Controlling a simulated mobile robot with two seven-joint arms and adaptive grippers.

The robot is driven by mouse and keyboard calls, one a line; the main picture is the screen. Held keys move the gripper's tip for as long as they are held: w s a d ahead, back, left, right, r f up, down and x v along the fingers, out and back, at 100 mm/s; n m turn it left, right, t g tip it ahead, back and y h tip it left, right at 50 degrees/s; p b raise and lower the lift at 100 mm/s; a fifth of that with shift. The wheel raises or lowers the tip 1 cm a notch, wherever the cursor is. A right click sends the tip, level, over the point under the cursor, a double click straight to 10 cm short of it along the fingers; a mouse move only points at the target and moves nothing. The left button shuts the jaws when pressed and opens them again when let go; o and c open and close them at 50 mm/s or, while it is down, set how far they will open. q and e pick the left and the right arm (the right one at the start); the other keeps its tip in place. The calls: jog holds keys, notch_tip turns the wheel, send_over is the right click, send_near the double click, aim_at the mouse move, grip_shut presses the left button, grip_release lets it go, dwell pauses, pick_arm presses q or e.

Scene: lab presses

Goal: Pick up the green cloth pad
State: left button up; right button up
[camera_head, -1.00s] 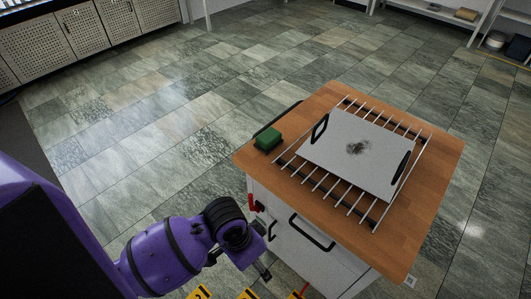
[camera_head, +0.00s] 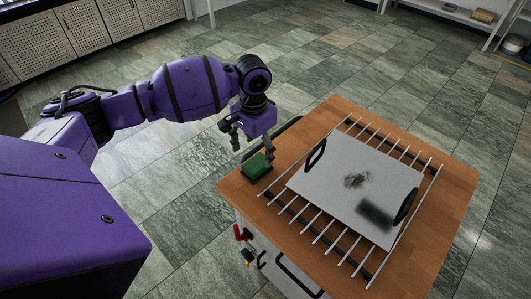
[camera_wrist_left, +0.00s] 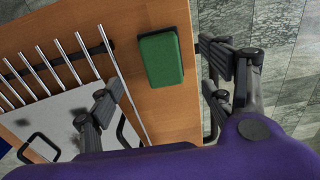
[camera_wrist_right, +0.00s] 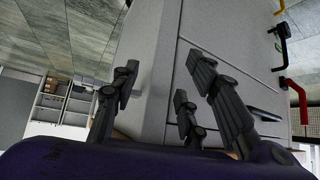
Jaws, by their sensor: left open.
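The green cloth pad (camera_head: 257,166) lies on the wooden top at its near-left corner; it has a dark underside or border. In the left wrist view the pad (camera_wrist_left: 162,58) lies between my spread fingers, ahead of them. My left gripper (camera_head: 250,145) is open and empty, just above and slightly behind the pad in the head view, not visibly touching it. It also shows in the left wrist view (camera_wrist_left: 160,95). My right gripper shows only in the right wrist view (camera_wrist_right: 156,92), open and empty in front of a pale cabinet face.
A white plate (camera_head: 335,185) with black handles and a dark smudge lies on metal rods beside the pad. The wooden top (camera_head: 425,245) belongs to a white cabinet with a red handle (camera_head: 241,233). Tiled floor behind is clear.

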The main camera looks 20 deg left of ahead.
aim_at(257, 162)
pick_arm(q)
jog(key=shift+w+f, duration=0.25)
jog(key=shift+f, duration=0.95)
jog(key=shift+s+f, duration=0.25)
jog(key=shift+f, duration=0.25)
jog(key=f, duration=0.4)
jog(key=shift+w, duration=0.3)
jog(key=shift+f, duration=0.15)
jog(key=c, duration=1.3)
pick_arm(e)
jog(key=shift+s+d+f, duration=0.2)
jog(key=shift+s+f, duration=0.15)
jog(key=shift+s, duration=0.15)
jog(key=shift+s+d+f, duration=0.15)
jog(key=shift+s+f, duration=0.2)
jog(key=shift+s, duration=0.1)
